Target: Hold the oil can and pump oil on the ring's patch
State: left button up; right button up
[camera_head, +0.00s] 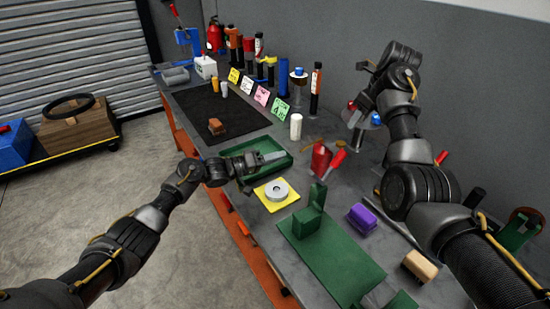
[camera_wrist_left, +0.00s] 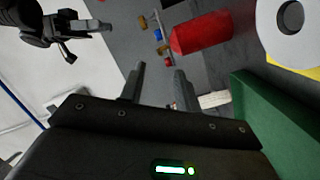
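The red oil can (camera_head: 320,158) stands on the grey bench, right of the green tray; it also shows as a red body in the left wrist view (camera_wrist_left: 203,33). The grey ring (camera_head: 277,191) lies flat on a yellow pad (camera_head: 266,200) in front of the can; part of it shows in the left wrist view (camera_wrist_left: 291,16). The oil patch on the ring is too small to make out. My left gripper (camera_head: 268,158) is over the green tray, apart from the can; its fingers (camera_wrist_left: 158,85) are spread and empty. My right gripper (camera_head: 354,118) is behind the can; its fingers are unclear.
The green tray (camera_head: 228,152) lies behind the ring. A green fixture (camera_head: 310,216) on a green plate (camera_head: 335,262), a purple block (camera_head: 361,217) and a tan block (camera_head: 419,266) are nearer. A white cylinder (camera_head: 296,126) and several bottles stand behind.

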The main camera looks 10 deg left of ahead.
pick_arm(q)
jog(key=x, duration=1)
jog(key=shift+w+d, duration=0.25)
jog(key=shift+d, duration=0.05)
jog(key=shift+f, duration=0.1)
grip_shut()
pick_arm(e)
grip_shut()
dwell(0.8)
jog(key=shift+f, duration=0.1)
dwell(0.6)
